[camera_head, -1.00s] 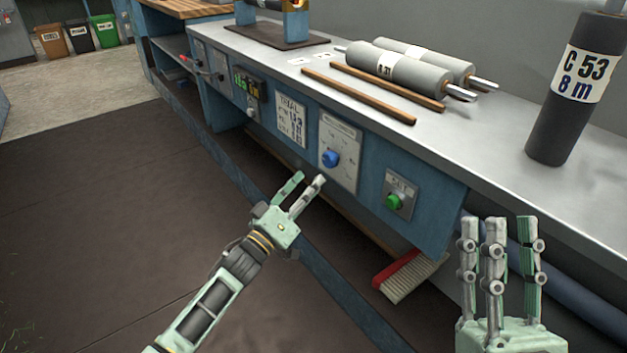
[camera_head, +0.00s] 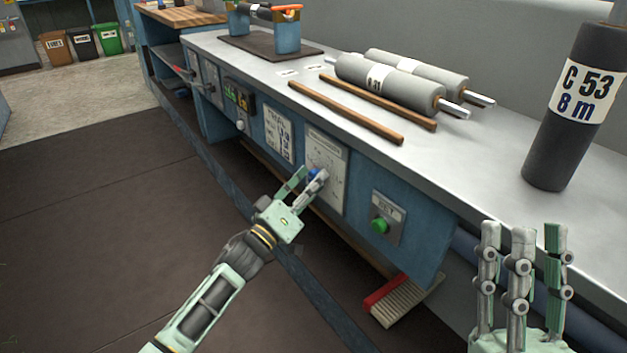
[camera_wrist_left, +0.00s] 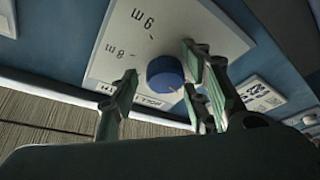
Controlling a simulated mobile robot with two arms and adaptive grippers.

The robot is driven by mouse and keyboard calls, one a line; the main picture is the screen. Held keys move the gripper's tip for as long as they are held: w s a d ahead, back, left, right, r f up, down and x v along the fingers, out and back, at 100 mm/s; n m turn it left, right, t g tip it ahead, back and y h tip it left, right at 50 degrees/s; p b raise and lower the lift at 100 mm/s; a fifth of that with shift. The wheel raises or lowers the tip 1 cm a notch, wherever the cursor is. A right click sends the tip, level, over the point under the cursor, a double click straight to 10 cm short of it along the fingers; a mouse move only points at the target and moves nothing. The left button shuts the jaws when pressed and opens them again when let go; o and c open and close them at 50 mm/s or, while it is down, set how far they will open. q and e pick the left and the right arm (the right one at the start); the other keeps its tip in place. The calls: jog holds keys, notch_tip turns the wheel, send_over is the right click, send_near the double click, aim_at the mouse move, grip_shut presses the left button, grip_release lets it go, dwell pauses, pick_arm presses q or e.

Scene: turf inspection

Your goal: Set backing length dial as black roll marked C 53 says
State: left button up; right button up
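The black roll (camera_head: 553,155) stands upright at the right end of the bench; its white label reads "C 53" and "8 m". The blue dial knob (camera_head: 313,174) sits on a grey panel (camera_head: 326,152) on the bench's front; it also shows in the left wrist view (camera_wrist_left: 165,75). One mark near the knob looks like "8 m", upside down; the knob's pointer is unclear. My left gripper (camera_head: 309,178) is at the knob, its fingers apart on either side; contact is unclear. My right gripper (camera_head: 522,240) is open and empty, fingers up, at lower right.
A green button (camera_head: 379,226) is on a box right of the dial panel. Grey rollers (camera_head: 390,82) and wooden strips (camera_head: 345,112) lie on the bench. A red brush (camera_head: 400,301) is below.

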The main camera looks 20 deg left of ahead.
pick_arm(q)
jog(key=c, duration=0.9)
jog(key=shift+d+r+m, duration=0.1)
jog(key=shift+m, duration=0.2)
